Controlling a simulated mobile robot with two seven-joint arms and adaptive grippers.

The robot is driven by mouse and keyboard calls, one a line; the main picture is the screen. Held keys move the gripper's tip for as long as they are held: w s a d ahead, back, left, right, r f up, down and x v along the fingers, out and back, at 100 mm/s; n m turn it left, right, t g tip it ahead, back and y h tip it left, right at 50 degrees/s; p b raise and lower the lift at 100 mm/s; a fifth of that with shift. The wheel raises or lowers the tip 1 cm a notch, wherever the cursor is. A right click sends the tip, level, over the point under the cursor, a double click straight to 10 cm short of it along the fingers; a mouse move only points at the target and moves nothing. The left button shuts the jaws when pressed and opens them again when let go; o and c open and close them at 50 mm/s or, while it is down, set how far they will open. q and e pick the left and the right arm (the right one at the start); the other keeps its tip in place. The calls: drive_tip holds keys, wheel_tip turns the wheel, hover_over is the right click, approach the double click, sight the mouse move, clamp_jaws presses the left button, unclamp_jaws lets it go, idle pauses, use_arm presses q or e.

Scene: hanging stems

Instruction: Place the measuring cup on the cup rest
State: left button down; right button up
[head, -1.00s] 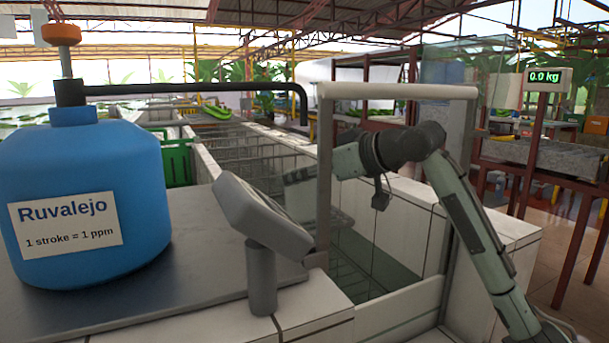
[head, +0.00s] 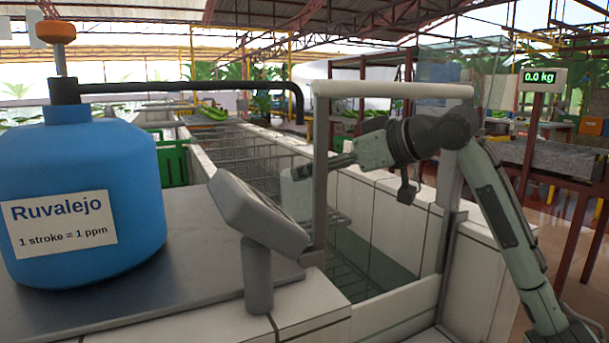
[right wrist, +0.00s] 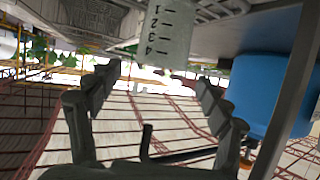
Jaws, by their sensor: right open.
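The measuring cup (head: 295,190) is a pale, translucent vessel, partly hidden behind the grey post and the tilted display in the head view. In the right wrist view, which is upside down, the cup (right wrist: 167,40) shows its number marks and is upright, ahead of the fingers and apart from them. A small grey ledge (head: 338,218), possibly the cup rest, shows low beside the post; the contact under the cup is hidden. My right gripper (head: 338,162) is open and empty, to the right of the cup. Its spread fingers show in the wrist view (right wrist: 158,92). My left gripper is out of view.
A blue Ruvalejo jug (head: 80,190) with a pump stands on a metal counter at left. A tilted grey display (head: 258,215) and the grey post (head: 320,170) stand close before the cup. A tiled tank wall (head: 385,215) runs behind. A scale display (head: 540,77) reads 0.0 kg.

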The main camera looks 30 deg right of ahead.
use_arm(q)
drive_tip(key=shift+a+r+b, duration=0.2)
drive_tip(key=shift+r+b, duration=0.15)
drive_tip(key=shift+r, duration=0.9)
use_arm(e)
drive_tip(key=v, duration=0.6)
drive_tip(key=shift+s, duration=0.35)
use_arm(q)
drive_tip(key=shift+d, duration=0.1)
use_arm(e)
drive_tip(key=shift+d, duration=0.1)
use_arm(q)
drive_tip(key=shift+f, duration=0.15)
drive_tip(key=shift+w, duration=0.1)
